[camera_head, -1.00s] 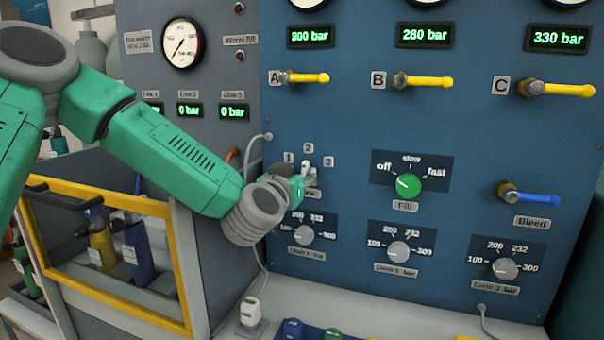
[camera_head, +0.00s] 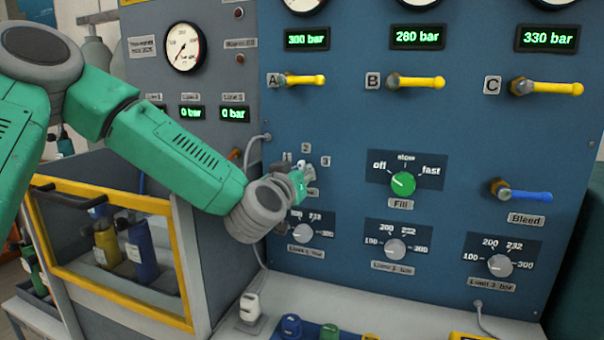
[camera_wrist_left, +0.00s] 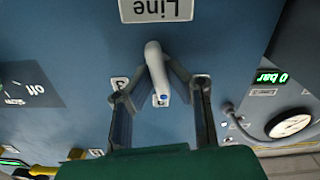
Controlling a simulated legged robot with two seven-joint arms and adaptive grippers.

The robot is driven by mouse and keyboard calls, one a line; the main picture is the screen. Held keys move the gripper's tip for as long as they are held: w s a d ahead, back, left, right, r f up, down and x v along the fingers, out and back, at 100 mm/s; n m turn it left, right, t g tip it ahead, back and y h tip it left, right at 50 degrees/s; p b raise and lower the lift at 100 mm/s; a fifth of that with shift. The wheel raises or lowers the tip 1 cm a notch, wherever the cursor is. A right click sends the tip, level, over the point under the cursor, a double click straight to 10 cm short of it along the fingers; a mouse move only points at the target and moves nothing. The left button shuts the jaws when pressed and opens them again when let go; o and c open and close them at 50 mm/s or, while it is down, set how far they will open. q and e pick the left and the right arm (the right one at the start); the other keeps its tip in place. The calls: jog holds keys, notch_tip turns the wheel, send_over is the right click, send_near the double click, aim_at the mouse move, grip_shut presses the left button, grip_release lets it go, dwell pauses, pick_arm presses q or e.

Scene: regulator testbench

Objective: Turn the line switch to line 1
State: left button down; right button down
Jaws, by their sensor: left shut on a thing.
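The line switch is a light grey lever on the blue panel, seen close in the left wrist view (camera_wrist_left: 155,62), where the picture is upside down. Its tip points at the 2 mark, which it partly covers. The 3 mark (camera_wrist_left: 118,83) shows beside it; the 1 mark is hidden there by a finger. My left gripper (camera_wrist_left: 160,76) is shut on the lever, one finger on each side. In the head view my left gripper (camera_head: 298,174) is at the switch and hides most of it. My right gripper is not in view.
The green Fill knob (camera_head: 403,183) is right of the switch. The Limit 1 knob (camera_head: 303,230) is just below my gripper. Yellow valve handles (camera_head: 305,81) stick out above. A yellow-framed case (camera_head: 120,195) stands below my left arm.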

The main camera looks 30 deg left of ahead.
pick_arm(q)
jog(key=shift+a+n, duration=0.1)
jog(key=shift+n, duration=0.8)
jog(key=n+b, duration=0.1)
jog(key=n, duration=0.1)
jog(key=shift+n, duration=0.4)
jog(key=n+b, duration=0.1)
jog(key=n, duration=0.4)
jog(key=shift+a+f+b, duration=0.15)
jog(key=shift+b, duration=0.15)
jog(key=shift+n, duration=0.3)
jog(key=c, duration=1.7)
grip_release()
jog(key=shift+o, duration=0.6)
jog(key=shift+w+f, duration=0.15)
jog(key=shift+w, duration=0.1)
jog(key=shift+a, duration=0.1)
jog(key=shift+s, duration=0.1)
